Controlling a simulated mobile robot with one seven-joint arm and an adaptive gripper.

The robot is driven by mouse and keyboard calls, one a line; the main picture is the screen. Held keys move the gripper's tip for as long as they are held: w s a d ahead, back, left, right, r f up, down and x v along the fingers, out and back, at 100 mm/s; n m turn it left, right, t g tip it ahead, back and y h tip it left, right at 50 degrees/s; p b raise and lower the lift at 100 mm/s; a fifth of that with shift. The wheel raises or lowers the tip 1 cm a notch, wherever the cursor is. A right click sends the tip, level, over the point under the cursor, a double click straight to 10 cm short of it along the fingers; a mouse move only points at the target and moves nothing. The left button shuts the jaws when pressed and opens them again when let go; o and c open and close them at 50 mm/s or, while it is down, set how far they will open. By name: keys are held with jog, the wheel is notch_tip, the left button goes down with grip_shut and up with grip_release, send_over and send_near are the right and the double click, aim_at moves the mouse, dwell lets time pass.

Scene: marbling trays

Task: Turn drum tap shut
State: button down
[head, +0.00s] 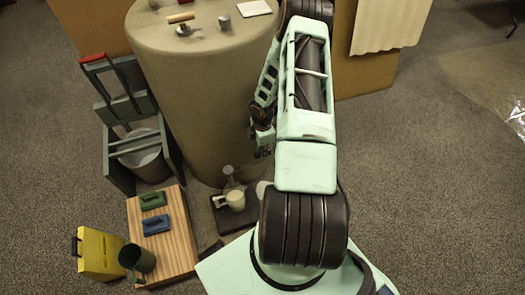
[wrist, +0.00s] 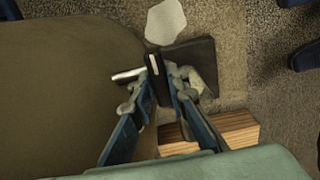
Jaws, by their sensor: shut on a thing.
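The drum (head: 200,85) is a large dull olive-tan cylinder at the upper middle of the head view; its side (wrist: 65,85) fills the left of the wrist view. A silver spout or stem (wrist: 128,75) sticks out from it beside a dark tap handle (wrist: 154,66) with a pale strip. My gripper (head: 262,143) is beside the drum's right side in the head view. In the wrist view my gripper's fingers (wrist: 160,78) are closed around the tap handle, one on each side. The tap is not clear in the head view, and its exact turn angle is hard to tell.
A dark tray (head: 222,222) with a cream mug (head: 236,201) stands on the floor below.

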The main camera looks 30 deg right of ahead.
jog(key=c, duration=1.9)
grip_release()
notch_tip(320, 180, up, 12)
jog(key=shift+r, duration=0.1)
